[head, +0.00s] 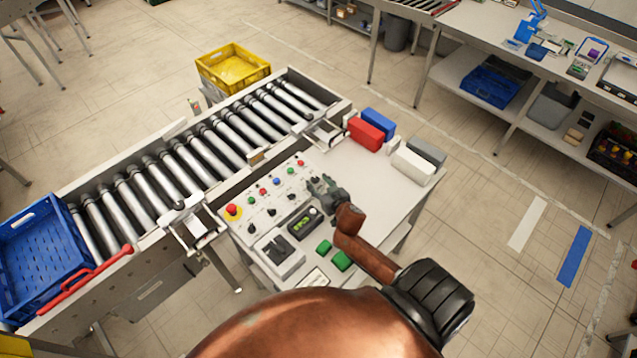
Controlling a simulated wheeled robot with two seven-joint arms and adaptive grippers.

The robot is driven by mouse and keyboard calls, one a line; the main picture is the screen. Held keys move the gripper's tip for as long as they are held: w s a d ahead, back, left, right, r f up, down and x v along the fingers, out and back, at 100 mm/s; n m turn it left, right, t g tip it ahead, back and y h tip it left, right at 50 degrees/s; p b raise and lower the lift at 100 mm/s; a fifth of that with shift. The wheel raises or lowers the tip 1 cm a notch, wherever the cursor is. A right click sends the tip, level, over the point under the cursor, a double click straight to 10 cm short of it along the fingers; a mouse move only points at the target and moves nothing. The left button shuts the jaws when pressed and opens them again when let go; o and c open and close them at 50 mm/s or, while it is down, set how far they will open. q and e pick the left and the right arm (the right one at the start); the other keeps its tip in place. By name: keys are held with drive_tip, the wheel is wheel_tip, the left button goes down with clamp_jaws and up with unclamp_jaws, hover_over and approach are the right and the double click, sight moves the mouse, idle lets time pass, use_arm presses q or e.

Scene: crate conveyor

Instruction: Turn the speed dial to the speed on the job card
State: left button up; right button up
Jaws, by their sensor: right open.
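The control panel (262,210) sits on the table beside the roller conveyor. It carries small black knobs (271,212), coloured buttons and a small display with green characters (304,222). I cannot tell which knob is the speed dial; no scale is readable. A white card-like piece (315,278) lies at the table's front edge, partly cut off by my arm; its text is unreadable, so I cannot tell if it is the job card. My right gripper (318,186) is open at the panel's right end, hiding what lies under it; contact cannot be told. My left gripper is out of view.
A red emergency button (232,210) and a grey box with a black part (279,257) stand at the left. Green blocks (341,261) lie near my right arm. Red (366,133), blue and white blocks stand behind. A blue crate (38,245) sits on the conveyor's left end.

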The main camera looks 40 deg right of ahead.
drive_tip(key=shift+c, duration=0.7)
clamp_jaws()
drive_tip(key=shift+d, duration=0.1)
